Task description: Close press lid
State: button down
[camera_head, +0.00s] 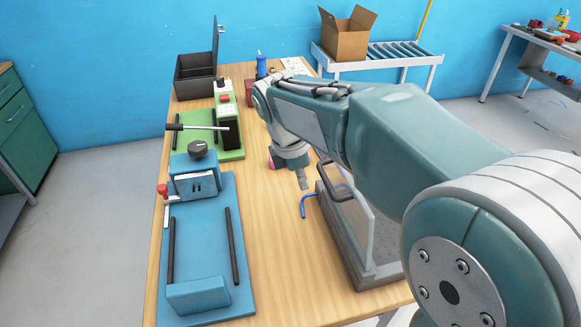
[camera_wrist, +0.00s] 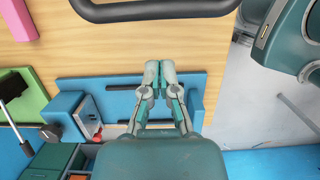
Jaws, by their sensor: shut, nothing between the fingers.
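The press stands on the right side of the wooden table, with a grey base (camera_head: 372,272) partly hidden by my arm. Its pale, see-through lid (camera_head: 357,222) stands raised, close to upright, along the left side of the base. A dark curved handle (camera_head: 335,183) is on the lid; a dark curved bar at the top of the wrist view (camera_wrist: 155,10) looks like the same handle. My gripper (camera_head: 303,184) is shut and empty, left of the handle and apart from it. In the wrist view its fingertips (camera_wrist: 159,72) are together over the table.
A blue fixture (camera_head: 198,235) and a green one (camera_head: 221,122) line the table's left side. An open dark case (camera_head: 195,77) is at the back. Bare wood runs down the table's middle.

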jog(key=shift+w+d, duration=0.2)
jog(key=shift+d, duration=0.45)
jog(key=shift+w+d, duration=0.15)
jog(key=shift+d, duration=0.45)
